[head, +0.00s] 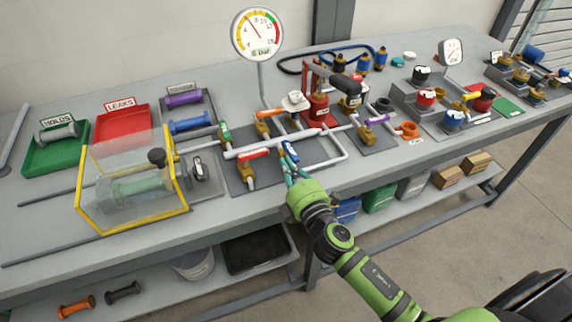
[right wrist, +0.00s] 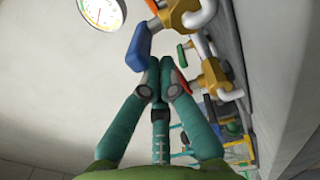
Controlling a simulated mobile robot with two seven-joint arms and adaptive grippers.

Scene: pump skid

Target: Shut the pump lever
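A blue lever (head: 290,151) sits on a valve on the white pipework of the pump skid plate (head: 230,172). It also shows in the right wrist view as a blue handle (right wrist: 138,42). My right gripper (head: 291,172) is just in front of the blue lever, with its teal fingers pointing at it. In the right wrist view the fingertips (right wrist: 161,62) are close together with nothing between them, beside the blue handle. I cannot tell whether they touch it. Red (head: 254,154), green (head: 224,134) and orange (head: 270,113) levers are nearby. No readable label marks one as the pump lever. My left gripper is not in view.
A pressure gauge (head: 257,34) stands behind the plate. A clear guard with a yellow frame (head: 133,232) is to the left, with green (head: 30,168) and red (head: 98,142) trays behind it. A red hand pump (head: 318,105) and more fittings stand to the right.

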